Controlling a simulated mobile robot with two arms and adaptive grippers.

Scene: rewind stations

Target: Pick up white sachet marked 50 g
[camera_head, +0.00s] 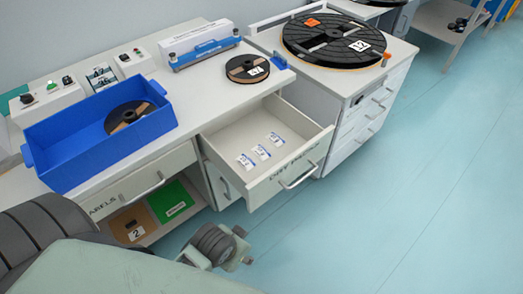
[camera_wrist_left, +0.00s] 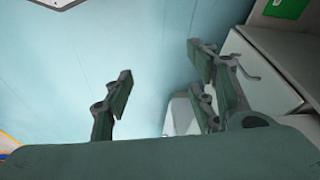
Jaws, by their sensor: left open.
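Three small white sachets with blue print lie in a row in an open drawer (camera_head: 309,130): the nearest sachet (camera_head: 246,161), the middle sachet (camera_head: 261,152) and the farthest sachet (camera_head: 276,139). Their markings are too small to read, so I cannot tell which is the 50 g one. My left gripper (camera_head: 241,248) is in front of the drawer, below it in the head view, apart from the sachets. The left wrist view shows this gripper (camera_wrist_left: 160,80) open and empty, with floor beyond its fingers. My right gripper is not in view.
A blue bin (camera_head: 60,148) holding a dark reel (camera_head: 127,116) stands on the counter at left. A small reel (camera_head: 247,69) and a large black reel (camera_head: 334,38) lie farther right. The drawer front with its handle (camera_head: 300,178) juts out. The floor at right is clear.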

